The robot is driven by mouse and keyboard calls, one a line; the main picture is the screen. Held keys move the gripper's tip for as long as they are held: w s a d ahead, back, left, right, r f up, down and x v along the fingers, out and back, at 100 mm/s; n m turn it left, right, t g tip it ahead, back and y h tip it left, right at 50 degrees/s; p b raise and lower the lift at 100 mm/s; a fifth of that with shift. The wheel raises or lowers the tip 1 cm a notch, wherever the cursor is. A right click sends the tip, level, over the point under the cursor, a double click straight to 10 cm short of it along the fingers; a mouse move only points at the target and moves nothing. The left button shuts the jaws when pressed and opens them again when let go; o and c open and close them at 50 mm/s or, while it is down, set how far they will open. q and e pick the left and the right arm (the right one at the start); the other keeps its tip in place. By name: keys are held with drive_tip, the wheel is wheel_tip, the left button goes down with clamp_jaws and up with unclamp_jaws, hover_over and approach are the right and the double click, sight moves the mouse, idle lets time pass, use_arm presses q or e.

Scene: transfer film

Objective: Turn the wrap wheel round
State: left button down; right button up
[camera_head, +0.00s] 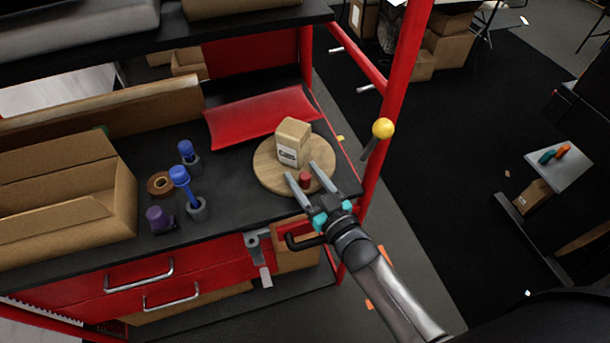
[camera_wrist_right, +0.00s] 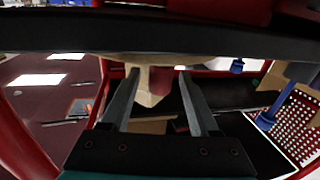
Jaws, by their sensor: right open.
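The wrap wheel (camera_head: 262,172) is a round wooden disc lying flat near the right end of the dark bench top. A small tan box with a label (camera_head: 293,143) stands upright on it. A short red knob (camera_head: 305,180) sits near the disc's front edge. My right gripper (camera_head: 303,170) is open, with one finger on each side of the knob; I cannot tell whether either touches it. My left gripper is not in view.
A red padded sheet (camera_head: 262,117) lies behind the wheel. Blue-topped tools (camera_head: 180,176), a brown tape roll (camera_head: 160,184) and an open cardboard box (camera_head: 62,195) are to the left. A red post with a yellow ball (camera_head: 383,129) stands close on the right.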

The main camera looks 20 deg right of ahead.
clamp_jaws()
idle(0.4)
idle(0.9)
